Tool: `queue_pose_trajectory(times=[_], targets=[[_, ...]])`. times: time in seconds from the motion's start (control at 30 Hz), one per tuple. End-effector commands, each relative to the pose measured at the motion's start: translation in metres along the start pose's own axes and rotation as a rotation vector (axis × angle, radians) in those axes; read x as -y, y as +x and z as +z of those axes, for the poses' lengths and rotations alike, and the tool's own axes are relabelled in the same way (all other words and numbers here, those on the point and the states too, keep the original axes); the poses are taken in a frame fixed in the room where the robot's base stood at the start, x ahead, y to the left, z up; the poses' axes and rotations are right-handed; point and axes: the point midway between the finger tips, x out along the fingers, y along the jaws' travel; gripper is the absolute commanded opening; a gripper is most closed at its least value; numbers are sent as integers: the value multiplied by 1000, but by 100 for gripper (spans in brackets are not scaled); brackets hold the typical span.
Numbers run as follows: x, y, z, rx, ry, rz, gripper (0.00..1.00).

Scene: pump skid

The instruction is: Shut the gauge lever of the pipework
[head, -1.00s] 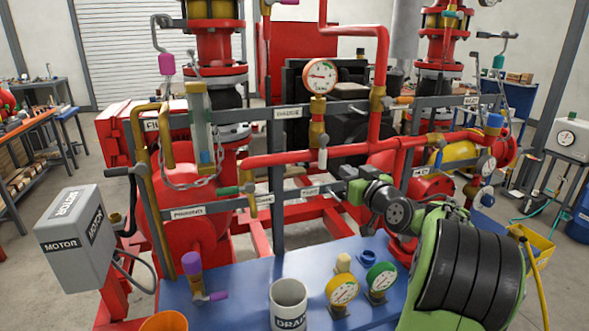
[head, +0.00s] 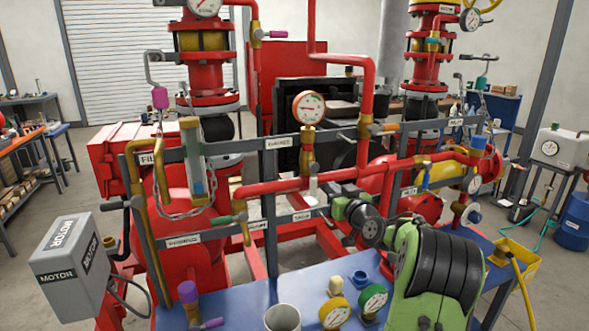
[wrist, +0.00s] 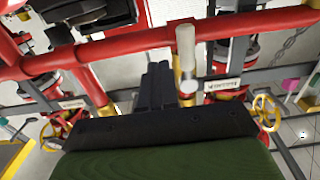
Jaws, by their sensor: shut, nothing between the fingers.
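The gauge (head: 309,106) is a round white dial with a red rim, standing on a brass fitting above the red horizontal pipe. Below it a pale, whitish lever (head: 313,187) hangs down by the pipe. In the wrist view the lever (wrist: 186,48) is a pale rod crossing the red pipe, just right of my fingers. My gripper (wrist: 158,82) is shut and empty, its dark fingers side by side. In the head view my gripper (head: 328,190) is close to the right of the lever. I cannot tell whether they touch.
Grey rails (head: 290,142) with labels run above and below the red pipe (head: 280,186). A blue bench (head: 245,300) in front carries a grey mug (head: 283,317), loose gauges (head: 335,313) and a purple-topped fitting (head: 188,292).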

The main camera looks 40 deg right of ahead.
Motion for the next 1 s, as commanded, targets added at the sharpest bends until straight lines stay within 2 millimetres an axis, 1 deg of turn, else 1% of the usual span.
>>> queue_pose_trajectory(times=[0.07,0.63,0.83,1.0], targets=[[0,6,-3,0,1,-1,0],[1,44,-3,1,2,-1,0],[13,44,7,1,1,-1,0],[24,44,9,1,2,-1,0]])
